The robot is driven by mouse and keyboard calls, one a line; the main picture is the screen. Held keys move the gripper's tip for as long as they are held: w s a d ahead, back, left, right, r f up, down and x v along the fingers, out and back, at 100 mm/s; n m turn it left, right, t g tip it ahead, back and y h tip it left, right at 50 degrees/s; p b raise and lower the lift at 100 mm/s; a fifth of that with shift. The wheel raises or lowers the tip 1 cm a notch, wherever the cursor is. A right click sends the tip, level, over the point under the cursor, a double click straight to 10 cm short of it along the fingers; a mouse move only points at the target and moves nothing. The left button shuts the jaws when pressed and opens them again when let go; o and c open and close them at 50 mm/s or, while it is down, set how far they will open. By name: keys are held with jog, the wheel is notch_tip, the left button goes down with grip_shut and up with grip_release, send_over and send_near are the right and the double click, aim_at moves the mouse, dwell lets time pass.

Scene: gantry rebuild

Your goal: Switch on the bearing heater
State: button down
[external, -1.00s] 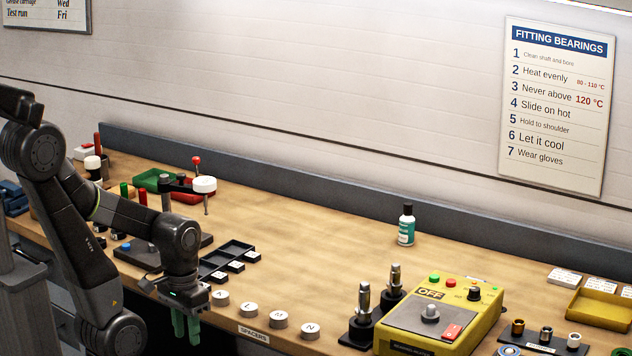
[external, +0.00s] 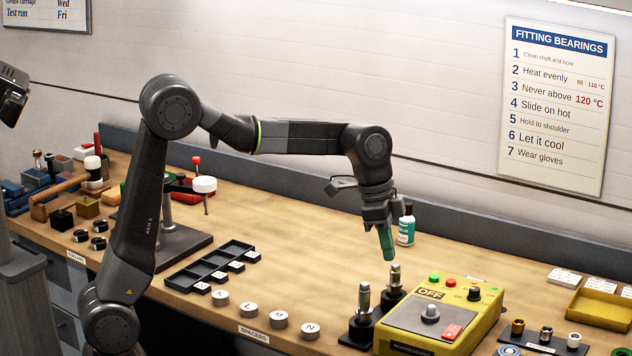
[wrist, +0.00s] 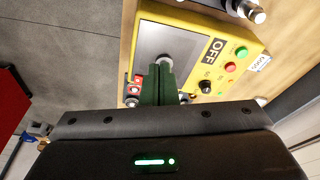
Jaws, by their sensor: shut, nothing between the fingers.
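The bearing heater is a yellow box (external: 487,324) at the front right of the bench, with a grey top plate and a knob-like post on it. Its sign reads OFF (external: 429,294). A green button (external: 434,279), a red button (external: 450,283) and a black dial (external: 474,294) sit along its back edge. In the wrist view the green button (wrist: 242,52), red button (wrist: 231,67) and dial (wrist: 205,86) show right of my fingers. My gripper (external: 390,258) is shut and empty, green fingers pointing down, above and left of the heater. The fingers hide part of the heater in the wrist view (wrist: 163,72).
Two metal posts on black bases (external: 362,318) stand just left of the heater, close below my gripper. A teal bottle (external: 406,228) stands behind. White lettered spacers (external: 278,319) line the front edge. A yellow tray (external: 600,308) lies at the right.

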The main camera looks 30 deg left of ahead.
aim_at(456, 326)
jog(key=d+r+m, duration=0.2)
jog(key=d+m, duration=0.1)
jog(key=d, duration=0.9)
jog(key=shift+m+h+p, duration=0.3)
jog(key=shift+m+h, duration=0.1)
jog(key=shift+r, duration=0.1)
jog(key=p+x, duration=0.1)
jog(key=x, duration=0.7)
jog(key=a+p+x, duration=0.1)
jog(key=x, duration=0.4)
jog(key=shift+w+p, duration=0.15)
jog(key=shift+p, duration=0.15)
jog(key=shift+w+f, duration=0.1)
jog(key=shift+f, duration=0.5)
